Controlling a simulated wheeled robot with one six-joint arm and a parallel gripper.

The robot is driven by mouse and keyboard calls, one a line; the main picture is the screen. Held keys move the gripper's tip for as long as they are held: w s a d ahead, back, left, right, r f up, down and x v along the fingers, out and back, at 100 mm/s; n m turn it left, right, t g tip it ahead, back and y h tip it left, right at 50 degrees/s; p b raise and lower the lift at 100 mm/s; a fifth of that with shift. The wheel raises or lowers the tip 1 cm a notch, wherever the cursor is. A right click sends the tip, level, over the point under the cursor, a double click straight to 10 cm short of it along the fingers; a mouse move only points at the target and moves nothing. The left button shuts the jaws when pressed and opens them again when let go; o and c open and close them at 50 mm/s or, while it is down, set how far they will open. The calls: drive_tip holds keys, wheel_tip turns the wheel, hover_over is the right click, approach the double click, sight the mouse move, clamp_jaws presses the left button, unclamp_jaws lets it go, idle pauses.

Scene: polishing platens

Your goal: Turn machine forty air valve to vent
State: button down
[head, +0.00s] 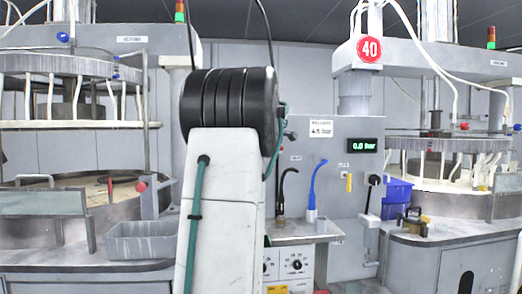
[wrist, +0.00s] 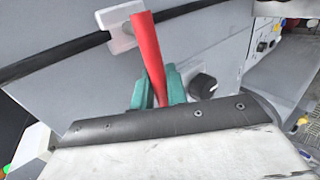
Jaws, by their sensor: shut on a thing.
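In the wrist view, a long red lever (wrist: 148,50), which looks like the air valve's handle, stands between the teal jaws of my gripper (wrist: 156,88). The jaws are shut on it near its lower part. The lever leans slightly left at its top, in front of a grey panel. Its pivot and any valve markings are hidden. In the head view, the round red 40 sign (head: 369,49) is on the machine at the right. A green-lit pressure display (head: 364,145) on the panel reads about 0.0 bar; its digits are small. My arm hides my gripper and the lever there.
A black knob (wrist: 205,86) sits close to the right of the jaws. A pale bracket (wrist: 120,25) and black cable lie behind the lever. In the head view, a blue-tipped hose (head: 315,188), a blue bin (head: 396,196) and a grey tray (head: 143,241) stand nearby.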

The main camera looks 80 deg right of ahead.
drive_tip(key=shift+r, duration=0.1)
drive_tip(key=c, duration=1.5)
unclamp_jaws()
drive_tip(key=shift+o, duration=0.2)
drive_tip(key=v, duration=0.7)
drive_tip(key=shift+a, duration=0.35)
drive_tip(key=shift+r, duration=0.15)
